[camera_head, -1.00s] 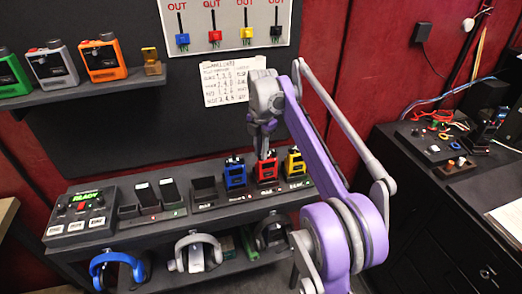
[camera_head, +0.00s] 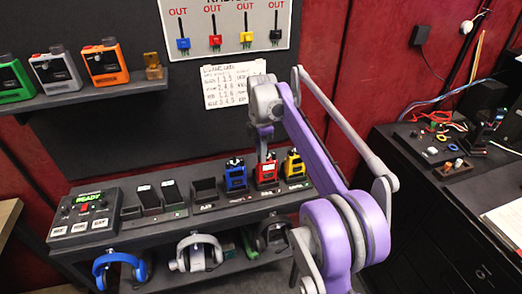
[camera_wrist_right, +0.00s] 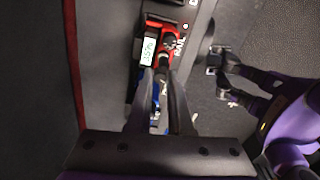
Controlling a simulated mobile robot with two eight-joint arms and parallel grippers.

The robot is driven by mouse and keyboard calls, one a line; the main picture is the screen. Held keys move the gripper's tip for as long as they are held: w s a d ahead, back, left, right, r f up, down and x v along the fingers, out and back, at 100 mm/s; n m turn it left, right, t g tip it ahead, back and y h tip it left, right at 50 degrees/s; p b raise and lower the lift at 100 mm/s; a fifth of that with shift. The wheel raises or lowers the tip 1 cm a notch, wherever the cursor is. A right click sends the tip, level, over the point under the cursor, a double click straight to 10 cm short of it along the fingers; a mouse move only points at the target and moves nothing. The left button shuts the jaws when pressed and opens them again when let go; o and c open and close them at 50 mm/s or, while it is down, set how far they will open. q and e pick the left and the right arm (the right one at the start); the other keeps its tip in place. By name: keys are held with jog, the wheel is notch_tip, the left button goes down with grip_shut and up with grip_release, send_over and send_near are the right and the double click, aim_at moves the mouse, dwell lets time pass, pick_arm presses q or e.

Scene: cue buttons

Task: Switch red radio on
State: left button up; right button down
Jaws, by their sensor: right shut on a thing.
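The red radio (camera_head: 266,180) stands upright in its holder on the black shelf, between the blue radio (camera_head: 236,177) and the yellow radio (camera_head: 294,166). My right gripper (camera_head: 265,157) comes down over the top of the red radio. In the right wrist view the red radio (camera_wrist_right: 153,28) lies just beyond the fingertips. There my right gripper (camera_wrist_right: 163,72) is shut on a small dark part on the radio's top, probably a knob. The fingers partly hide this part. A pale label or screen (camera_wrist_right: 148,50) shows on the radio.
A control box with green READY lettering (camera_head: 88,211) sits at the shelf's left end. Empty holders (camera_head: 205,190) are left of the blue radio. Headphones (camera_head: 197,252) hang below. A handwritten note (camera_head: 232,84) is on the wall. A dark cabinet (camera_head: 440,215) stands right.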

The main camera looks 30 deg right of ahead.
jog(key=m, duration=0.3)
jog(key=shift+m+p, duration=0.3)
jog(key=shift+p, duration=0.1)
pick_arm(q)
jog(key=shift+w+r+p, duration=0.2)
jog(key=shift+r, duration=0.4)
jog(key=shift+w+r+p, duration=0.15)
jog(key=shift+w+r, duration=0.05)
jog(key=shift+r, duration=0.35)
pick_arm(e)
jog(key=shift+m, duration=1.9)
jog(key=c, duration=0.8)
grip_release()
pick_arm(q)
jog(key=shift+w+r+p, duration=0.25)
jog(key=shift+r+p, duration=0.1)
jog(key=shift+r, duration=0.15)
jog(key=shift+w+r+p, duration=0.2)
jog(key=shift+r+p, duration=0.1)
jog(key=shift+r, duration=0.2)
pick_arm(e)
notch_tip(320, 180, up, 11)
jog(key=shift+s+a+f, duration=0.1)
jog(key=shift+s, duration=0.05)
